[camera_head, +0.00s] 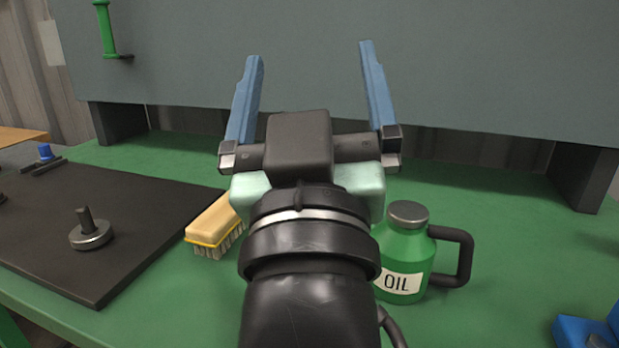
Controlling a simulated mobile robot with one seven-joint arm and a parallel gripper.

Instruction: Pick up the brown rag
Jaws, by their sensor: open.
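My gripper (308,95) is in the middle of the head view, its two blue fingers spread wide apart and pointing up and away. Nothing is between the fingers; only the grey panel shows behind them. No brown rag can be made out in this view. My gripper and arm hide part of the green bench top in the middle.
A scrubbing brush (211,226) lies left of my wrist, and a green oil can (407,256) stands close on its right. A dark plate (150,208) with a metal knob (90,232) lies left. A grey panel (480,70) rises behind.

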